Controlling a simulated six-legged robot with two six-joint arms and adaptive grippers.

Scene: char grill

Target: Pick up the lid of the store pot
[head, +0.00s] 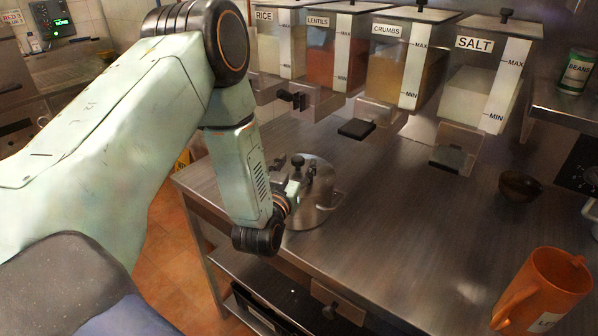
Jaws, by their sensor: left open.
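The store pot (314,214) is a round metal pot on the steel counter, near its left edge. Its shiny lid (322,165) is on top, partly hidden behind my left gripper. My left gripper (303,171) is open at the lid, close to its dark knob. Dark finger parts and the knob overlap here, so I cannot tell whether the fingers are around the knob or touching it. My right gripper is not in view.
Dispensers labelled rice (268,48), lentils (321,55), crumbs (388,72) and salt (474,92) hang above the back of the counter. A small dark bowl (519,187) and an orange jug (545,290) stand at the right. The counter's middle (420,215) is clear.

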